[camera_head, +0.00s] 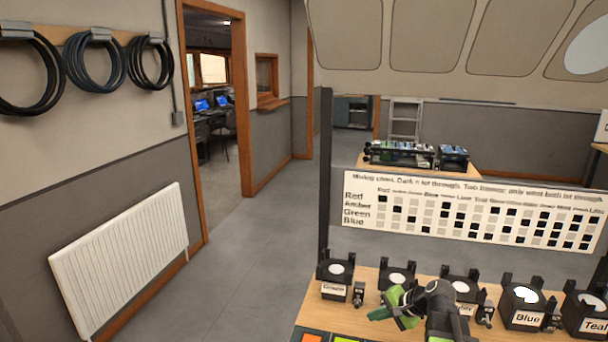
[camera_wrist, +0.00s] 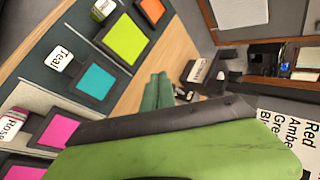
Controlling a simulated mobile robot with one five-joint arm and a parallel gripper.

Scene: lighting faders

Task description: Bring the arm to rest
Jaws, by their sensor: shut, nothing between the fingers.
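My gripper (camera_head: 380,312), with green fingers, is above the wooden bench (camera_head: 372,276) in the head view, in front of the row of black lamps. It points to the left and is empty. In the wrist view the fingertips (camera_wrist: 158,92) lie together, shut, over bare wood. A large green and black part of my own gripper fills the lower part of that view. My dark arm reaches up from the bottom edge of the head view. I see no contact between the fingers and any lamp.
Black lamps stand along the bench, including Blue (camera_head: 524,306) and Teal (camera_head: 587,313). A white chart (camera_head: 470,212) hangs behind them. Coloured squares, such as teal (camera_wrist: 97,82) and lime (camera_wrist: 125,40), lie beside the gripper in the wrist view. The floor (camera_head: 235,265) at left is clear.

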